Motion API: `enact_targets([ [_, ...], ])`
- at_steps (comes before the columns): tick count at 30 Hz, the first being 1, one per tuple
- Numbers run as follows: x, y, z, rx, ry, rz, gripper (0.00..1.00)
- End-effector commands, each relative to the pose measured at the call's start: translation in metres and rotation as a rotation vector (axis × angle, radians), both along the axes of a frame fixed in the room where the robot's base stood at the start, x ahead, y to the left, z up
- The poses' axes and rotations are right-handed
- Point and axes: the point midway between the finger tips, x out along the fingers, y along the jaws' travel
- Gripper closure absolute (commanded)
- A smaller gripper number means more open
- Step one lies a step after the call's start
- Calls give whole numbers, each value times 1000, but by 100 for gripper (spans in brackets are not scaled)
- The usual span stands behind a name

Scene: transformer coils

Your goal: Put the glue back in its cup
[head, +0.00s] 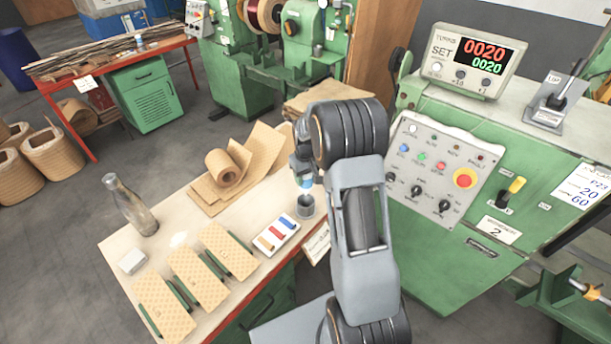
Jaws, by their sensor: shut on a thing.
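My gripper (304,173) is at the back right of the workbench, partly hidden by my own arm. It is shut on the glue (306,183), a small light-blue and white thing, of which only a little shows. The glue is just above the grey cup (306,207), which stands upright near the bench's right edge. From this angle I cannot tell whether the glue's lower end is inside the cup's mouth or still above it.
On the workbench (118,246) are a white tray (290,224) with coloured pieces, several patterned boards (200,277), a bottle (130,205), a white block (132,261) and a paper roll (223,168). The green machine's control panel (446,167) stands close on the right.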

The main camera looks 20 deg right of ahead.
Motion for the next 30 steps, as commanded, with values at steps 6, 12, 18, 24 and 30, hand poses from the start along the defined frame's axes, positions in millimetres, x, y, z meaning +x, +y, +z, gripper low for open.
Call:
enact_targets([
  [6,0,1,-19,0,0,1,76],
  [12,0,1,-36,-1,0,1,76],
  [18,0,1,-53,-1,0,1,76],
  [24,0,1,-66,-1,0,1,76],
  [30,0,1,-70,-1,0,1,76],
])
